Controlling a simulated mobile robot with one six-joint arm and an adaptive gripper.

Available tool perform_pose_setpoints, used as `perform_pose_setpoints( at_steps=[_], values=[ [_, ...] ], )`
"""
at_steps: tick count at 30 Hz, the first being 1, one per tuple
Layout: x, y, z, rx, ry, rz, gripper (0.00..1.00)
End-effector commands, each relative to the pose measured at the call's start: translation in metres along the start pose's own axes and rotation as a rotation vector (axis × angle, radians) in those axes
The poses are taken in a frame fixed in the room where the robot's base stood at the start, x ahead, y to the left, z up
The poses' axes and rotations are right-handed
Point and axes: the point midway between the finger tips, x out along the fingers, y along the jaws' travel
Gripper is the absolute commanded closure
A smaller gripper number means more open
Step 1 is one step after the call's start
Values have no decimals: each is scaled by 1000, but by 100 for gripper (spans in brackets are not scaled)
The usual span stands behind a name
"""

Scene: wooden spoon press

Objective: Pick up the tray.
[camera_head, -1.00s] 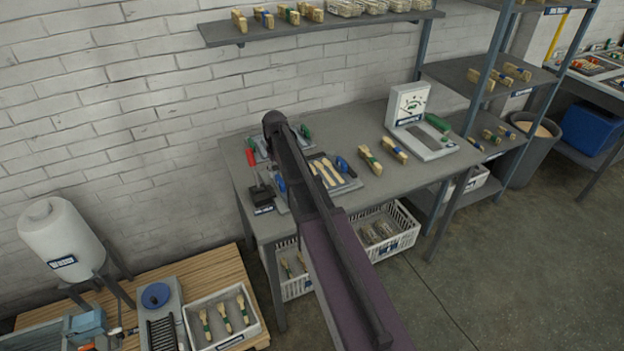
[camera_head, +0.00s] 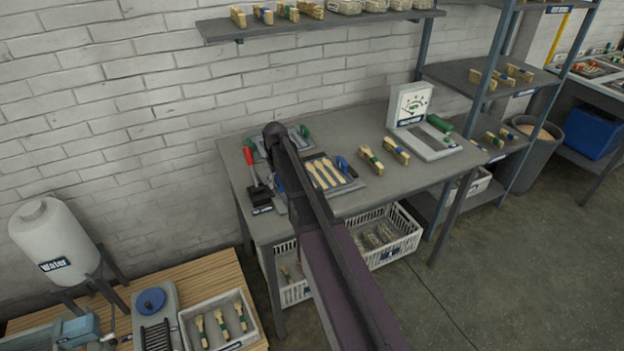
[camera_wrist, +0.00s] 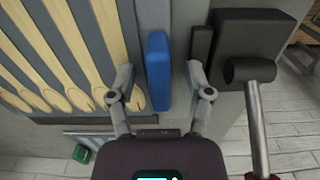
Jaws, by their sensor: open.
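A dark grey tray (camera_head: 350,186) with several pale wooden spoons lies on the workbench, partly hidden behind my arm. It has a blue handle (camera_head: 342,163) on its right side, and another blue piece shows left of my arm. In the wrist view, the tray (camera_wrist: 80,121) with its spoons fills the left side. A blue handle (camera_wrist: 157,60) stands upright in the picture between the two fingers of my gripper (camera_wrist: 160,88). The gripper is open, with a gap on each side of the handle. In the head view my arm hides the gripper.
A black lever stand (camera_head: 260,197) with a red grip is close on the gripper's right in the wrist view (camera_wrist: 245,45). A second tray with green handles lies at the bench's back.

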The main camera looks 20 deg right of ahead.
Motion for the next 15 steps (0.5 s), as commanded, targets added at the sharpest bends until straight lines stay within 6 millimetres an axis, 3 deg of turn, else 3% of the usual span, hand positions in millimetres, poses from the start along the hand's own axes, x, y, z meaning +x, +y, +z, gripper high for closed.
perform_pose_setpoints(
  at_steps=[11, 15],
  values=[
    [0, 0, 0, 0, 0, 0, 37],
    [0, 0, 0, 0, 0, 0, 79]
  ],
)
